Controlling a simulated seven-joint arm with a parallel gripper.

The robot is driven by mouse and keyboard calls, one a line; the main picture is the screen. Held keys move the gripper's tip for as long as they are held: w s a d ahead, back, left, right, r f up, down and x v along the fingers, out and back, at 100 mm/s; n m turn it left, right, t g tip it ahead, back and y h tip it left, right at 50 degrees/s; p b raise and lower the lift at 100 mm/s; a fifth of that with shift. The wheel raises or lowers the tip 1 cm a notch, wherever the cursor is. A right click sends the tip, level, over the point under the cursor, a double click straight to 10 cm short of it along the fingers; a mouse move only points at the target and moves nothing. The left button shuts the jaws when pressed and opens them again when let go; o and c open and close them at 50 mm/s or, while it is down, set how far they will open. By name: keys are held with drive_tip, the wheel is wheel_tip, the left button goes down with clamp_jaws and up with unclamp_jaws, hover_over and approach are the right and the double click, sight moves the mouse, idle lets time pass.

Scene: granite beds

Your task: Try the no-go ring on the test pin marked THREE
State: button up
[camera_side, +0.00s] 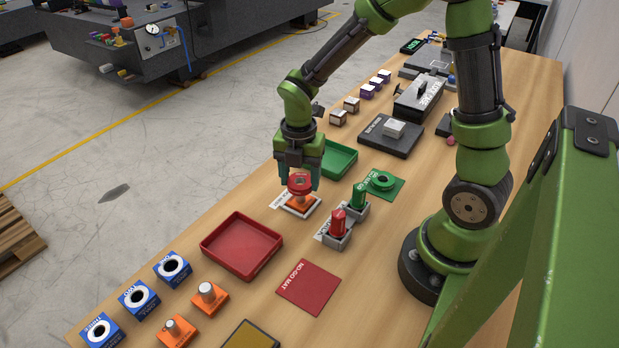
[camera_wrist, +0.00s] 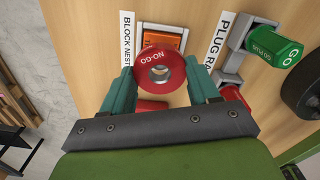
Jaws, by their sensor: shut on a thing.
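My gripper (camera_side: 298,184) is shut on the red no-go ring (camera_side: 299,178), with one finger on each side of it. The ring, lettered NO-GO, also shows in the wrist view (camera_wrist: 160,74). It is directly over an orange pin block (camera_side: 301,203) seated in the light-framed block nest (camera_side: 289,210). In the wrist view something grey shows in the ring's hole; I cannot tell whether the pin's tip is inside it. The block's number is not readable. The red no-go mat (camera_side: 309,288) is bare.
The plug rack with a red plug (camera_side: 338,222) and a green plug (camera_side: 358,195) stands close right of the nest. A green ring (camera_side: 382,180) lies beyond. Red (camera_side: 242,246) and green (camera_side: 340,160) trays flank the nest. Two orange pin blocks (camera_side: 208,297) (camera_side: 177,330) stand near the front.

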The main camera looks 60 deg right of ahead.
drive_tip(key=shift+f, duration=0.5)
drive_tip(key=shift+r, duration=0.1)
drive_tip(key=shift+r, duration=0.5)
drive_tip(key=shift+f, duration=0.65)
idle(1.7)
drive_tip(key=shift+r, duration=0.1)
drive_tip(key=shift+r, duration=1.9)
